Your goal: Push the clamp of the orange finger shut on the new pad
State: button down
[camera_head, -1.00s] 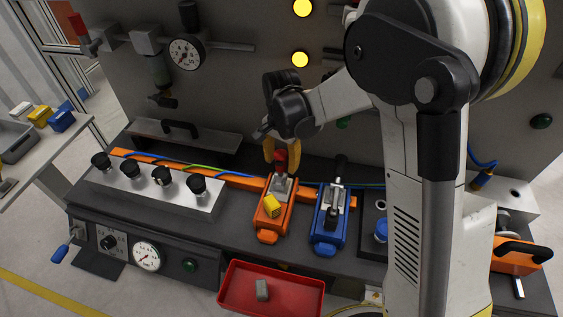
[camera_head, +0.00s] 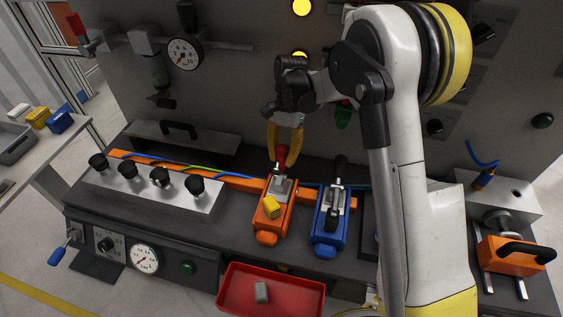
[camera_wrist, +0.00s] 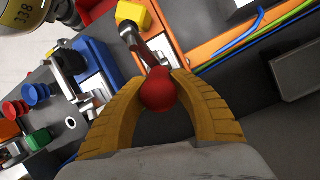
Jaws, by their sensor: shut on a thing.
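The orange finger (camera_head: 271,219) sits on the dark bench with the yellow pad (camera_head: 271,206) at its front end. Its clamp lever stands raised behind the pad, with a red handle tip (camera_head: 281,157). My gripper (camera_head: 285,147) is above and behind the lever, its yellow fingers on either side of the red tip. In the wrist view, the fingers of my gripper (camera_wrist: 160,88) close around the red knob (camera_wrist: 158,90). The yellow pad also shows at the top of the wrist view (camera_wrist: 132,14).
A blue finger (camera_head: 328,226) with its own black-handled clamp stands just right of the orange one. A red tray (camera_head: 238,296) holding a grey pad (camera_head: 261,292) is in front. A block with black knobs (camera_head: 150,195) is at the left.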

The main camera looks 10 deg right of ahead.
jog(key=shift+w+d+f+g, duration=0.1)
jog(key=shift+w+f+g, duration=0.1)
jog(key=shift+g, duration=0.1)
jog(key=c, duration=1.1)
grip_release()
jog(key=shift+r, duration=0.2)
jog(key=v, duration=0.7)
jog(key=shift+w+d+r, duration=0.1)
jog(key=shift+d, duration=0.05)
